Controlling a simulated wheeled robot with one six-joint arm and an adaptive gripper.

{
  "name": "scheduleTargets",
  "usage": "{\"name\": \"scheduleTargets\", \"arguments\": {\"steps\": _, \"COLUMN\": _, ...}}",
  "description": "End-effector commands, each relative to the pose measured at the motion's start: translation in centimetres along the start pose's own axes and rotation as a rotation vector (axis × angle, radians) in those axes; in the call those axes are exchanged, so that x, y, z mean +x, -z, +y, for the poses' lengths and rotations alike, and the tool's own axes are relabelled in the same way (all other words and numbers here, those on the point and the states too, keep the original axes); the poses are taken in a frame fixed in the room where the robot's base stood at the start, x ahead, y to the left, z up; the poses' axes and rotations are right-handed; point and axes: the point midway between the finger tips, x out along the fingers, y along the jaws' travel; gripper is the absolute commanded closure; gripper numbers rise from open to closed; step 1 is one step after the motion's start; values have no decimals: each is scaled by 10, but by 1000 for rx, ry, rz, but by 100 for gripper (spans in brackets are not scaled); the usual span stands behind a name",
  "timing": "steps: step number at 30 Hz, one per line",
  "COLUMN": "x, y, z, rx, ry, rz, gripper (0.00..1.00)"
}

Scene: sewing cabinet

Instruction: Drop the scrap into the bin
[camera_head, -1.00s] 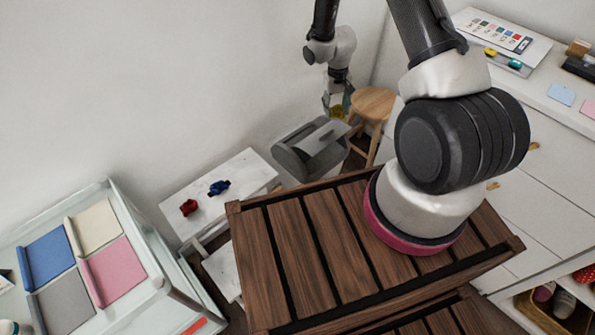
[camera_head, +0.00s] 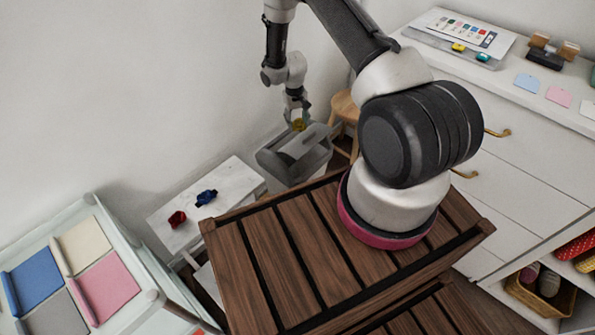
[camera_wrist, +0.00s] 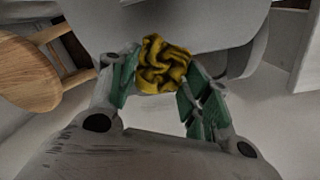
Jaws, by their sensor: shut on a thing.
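A crumpled yellow scrap (camera_wrist: 162,64) is between the green-padded fingers of my gripper (camera_wrist: 160,85), which is shut on it. In the head view the scrap (camera_head: 299,125) is small, at the tips of my gripper (camera_head: 298,118). The grey bin (camera_head: 290,165) stands on the floor by the wall, with a partly open lid flap on top. My gripper is at the far rim of the bin; I cannot tell whether the scrap is above the opening. In the wrist view the bin (camera_wrist: 215,25) fills the top, just beyond the scrap.
A round wooden stool (camera_head: 343,105) stands right behind the bin. A low white table (camera_head: 235,180) with a red (camera_head: 177,219) and a blue item (camera_head: 206,197) is left of it. A slatted wooden surface (camera_head: 290,260) is in front; a white cabinet (camera_head: 520,150) is at right.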

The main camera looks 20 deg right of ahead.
Motion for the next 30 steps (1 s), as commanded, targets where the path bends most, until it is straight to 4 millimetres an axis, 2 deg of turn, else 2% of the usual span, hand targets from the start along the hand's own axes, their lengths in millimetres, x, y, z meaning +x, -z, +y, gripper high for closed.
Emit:
{"name": "scheduleTargets", "arguments": {"steps": 7, "x": 1, "y": 0, "z": 0, "rx": 0, "ry": 0, "rz": 1, "gripper": 57}}
{"name": "scheduleTargets", "arguments": {"steps": 8, "x": 1, "y": 0, "z": 0, "rx": 0, "ry": 0, "rz": 1, "gripper": 46}}
{"name": "scheduleTargets", "arguments": {"steps": 9, "x": 0, "y": 0, "z": 0, "rx": 0, "ry": 0, "rz": 1, "gripper": 39}}
{"name": "scheduleTargets", "arguments": {"steps": 11, "x": 0, "y": 0, "z": 0, "rx": 0, "ry": 0, "rz": 1, "gripper": 28}}
{"name": "scheduleTargets", "arguments": {"steps": 12, "x": 0, "y": 0, "z": 0, "rx": 0, "ry": 0, "rz": 1, "gripper": 26}}
{"name": "scheduleTargets", "arguments": {"steps": 23, "x": -4, "y": 1, "z": 0, "rx": 0, "ry": 0, "rz": 2, "gripper": 26}}
{"name": "scheduleTargets", "arguments": {"steps": 26, "x": -17, "y": 1, "z": 0, "rx": 0, "ry": 0, "rz": 4, "gripper": 26}}
{"name": "scheduleTargets", "arguments": {"steps": 30, "x": -47, "y": 2, "z": 0, "rx": 0, "ry": 1, "rz": 5, "gripper": 26}}
